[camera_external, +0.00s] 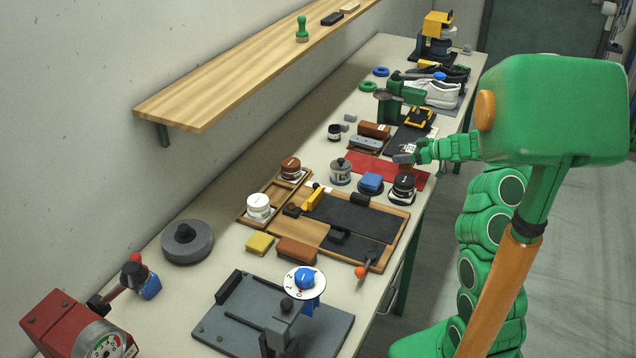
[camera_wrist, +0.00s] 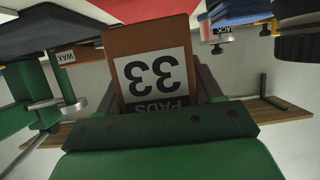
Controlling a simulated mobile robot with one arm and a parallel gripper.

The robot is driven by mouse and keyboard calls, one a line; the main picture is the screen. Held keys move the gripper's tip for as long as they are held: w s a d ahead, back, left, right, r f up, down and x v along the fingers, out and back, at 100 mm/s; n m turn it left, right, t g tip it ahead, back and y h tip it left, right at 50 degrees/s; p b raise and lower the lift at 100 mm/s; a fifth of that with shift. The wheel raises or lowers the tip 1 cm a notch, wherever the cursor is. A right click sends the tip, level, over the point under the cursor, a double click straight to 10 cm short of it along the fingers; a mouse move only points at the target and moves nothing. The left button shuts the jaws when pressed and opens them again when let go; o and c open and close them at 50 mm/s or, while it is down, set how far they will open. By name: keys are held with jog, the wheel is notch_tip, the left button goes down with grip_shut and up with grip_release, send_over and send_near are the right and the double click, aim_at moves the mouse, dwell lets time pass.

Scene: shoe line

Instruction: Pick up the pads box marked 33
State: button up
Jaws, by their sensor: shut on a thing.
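The pads box (camera_wrist: 150,45) is brown with a white label reading 33 and PADS, upside down in the wrist view. It sits between the two fingers of my gripper (camera_wrist: 157,80), which is shut on it. In the external view my gripper (camera_external: 407,157) is over the red mat (camera_external: 362,168), near its far right end. There the held box is mostly hidden by my gripper and I can make out only a small white patch. I cannot tell how high it is above the table.
A brown box marked WAX (camera_wrist: 75,57) and a green vise (camera_external: 392,104) are close by. A wooden tray (camera_external: 393,250) lies nearer, and a wall shelf (camera_external: 240,75) is at left.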

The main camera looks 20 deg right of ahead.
aim_at(410, 147)
jog(key=s+r, duration=0.1)
jog(key=r, duration=0.1)
jog(key=s+r, duration=0.1)
jog(key=s, duration=0.1)
jog(key=s+r, duration=0.1)
jog(key=r, duration=0.1)
jog(key=shift+s+a+r, duration=0.35)
jog(key=shift+a, duration=0.05)
jog(key=s+a+r, duration=0.1)
jog(key=s+r, duration=0.3)
jog(key=s, duration=0.5)
jog(key=shift+a, duration=0.4)
